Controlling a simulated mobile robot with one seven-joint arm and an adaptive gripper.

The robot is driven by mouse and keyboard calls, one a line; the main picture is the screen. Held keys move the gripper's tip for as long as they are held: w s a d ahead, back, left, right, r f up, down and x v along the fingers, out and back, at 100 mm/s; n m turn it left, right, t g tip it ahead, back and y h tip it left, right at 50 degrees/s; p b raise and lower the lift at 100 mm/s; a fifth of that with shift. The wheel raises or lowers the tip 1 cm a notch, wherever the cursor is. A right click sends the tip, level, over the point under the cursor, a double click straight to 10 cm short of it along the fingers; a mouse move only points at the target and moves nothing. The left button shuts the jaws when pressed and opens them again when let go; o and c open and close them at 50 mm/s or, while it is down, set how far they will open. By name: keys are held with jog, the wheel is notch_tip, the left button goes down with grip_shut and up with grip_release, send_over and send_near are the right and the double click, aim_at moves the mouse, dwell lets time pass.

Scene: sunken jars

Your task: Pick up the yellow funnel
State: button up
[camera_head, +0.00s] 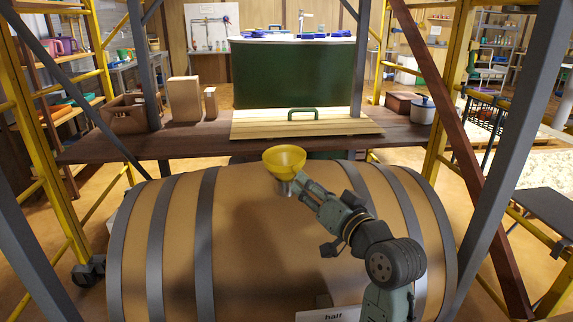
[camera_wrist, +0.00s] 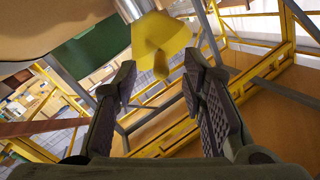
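The yellow funnel (camera_head: 284,158) stands upright, wide mouth up, in a short metal neck (camera_head: 286,188) on top of the wooden barrel (camera_head: 270,250). My gripper (camera_head: 301,181) is close to the funnel's lower right side in the head view. In the wrist view the gripper (camera_wrist: 159,64) is open, with a clear gap between its two dark fingers. I cannot tell whether that part is between the fingertips. The fingers are not closed on anything.
Behind the barrel is a dark wooden shelf (camera_head: 190,139) bearing a pale slatted board (camera_head: 250,128) with a green handle. Wooden blocks (camera_head: 184,100) stand on its left and a white pot (camera_head: 423,110) on its right. Grey and yellow scaffold posts flank the barrel.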

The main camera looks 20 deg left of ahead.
jog(key=w+a, duration=0.1)
jog(key=w+a+r+p, duration=0.1)
jog(key=w, duration=0.1)
jog(key=shift+a, duration=0.25)
jog(key=shift+w+a+f, duration=0.1)
jog(key=shift+w+a, duration=0.2)
jog(key=shift+w, duration=0.1)
jog(key=shift+c, duration=0.5)
grip_shut()
